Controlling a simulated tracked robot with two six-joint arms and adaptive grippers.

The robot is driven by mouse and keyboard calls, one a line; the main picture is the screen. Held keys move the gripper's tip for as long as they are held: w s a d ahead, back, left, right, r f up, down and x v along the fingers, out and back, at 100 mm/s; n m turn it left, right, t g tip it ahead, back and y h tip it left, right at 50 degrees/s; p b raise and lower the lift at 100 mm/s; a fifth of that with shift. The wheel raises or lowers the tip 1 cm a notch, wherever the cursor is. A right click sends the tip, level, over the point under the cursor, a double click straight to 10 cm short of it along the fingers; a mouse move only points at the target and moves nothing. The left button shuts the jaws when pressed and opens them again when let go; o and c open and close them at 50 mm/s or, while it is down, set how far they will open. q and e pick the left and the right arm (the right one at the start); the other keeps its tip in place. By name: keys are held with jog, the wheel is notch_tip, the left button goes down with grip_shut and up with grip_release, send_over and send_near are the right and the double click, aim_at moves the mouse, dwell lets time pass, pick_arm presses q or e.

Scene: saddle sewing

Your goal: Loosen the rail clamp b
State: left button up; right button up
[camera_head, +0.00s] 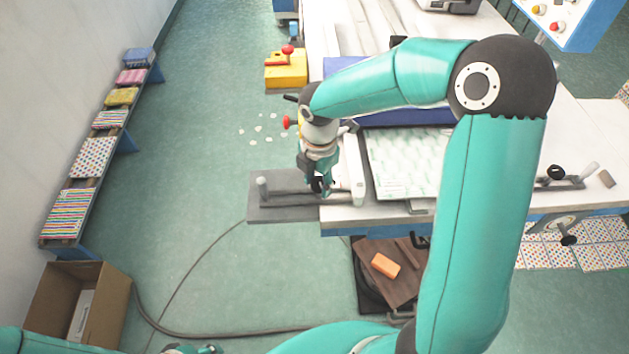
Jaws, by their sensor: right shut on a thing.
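My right gripper (318,185) points down at the left end of the white table (345,215). It is shut on a small dark part, seemingly the knob of a rail clamp. The fingers and wrist cover most of that part. A grey rail (288,199) with an upright peg at its left end runs from under the gripper. A second, similar clamp (568,180) with a black knob and pale handle sits at the table's right side. A dark piece at the bottom edge, possibly my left gripper (190,349), is mostly cut off.
A patterned sheet in a dark frame (405,165) and a white bar (354,170) lie right of the gripper. A yellow box (286,72) stands behind. An orange block (385,265) lies on a brown board below. A cable (190,285) crosses the floor.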

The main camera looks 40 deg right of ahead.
aim_at(318, 182)
jog(key=shift+w+d+r, duration=0.15)
jog(key=shift+w+r, duration=0.05)
jog(key=shift+w, duration=0.05)
jog(key=o, duration=1.1)
jog(key=shift+f, duration=0.1)
jog(key=shift+o, duration=0.2)
jog(key=shift+s, duration=0.1)
notch_tip(318, 182, up, 12)
jog(key=shift+f, duration=0.1)
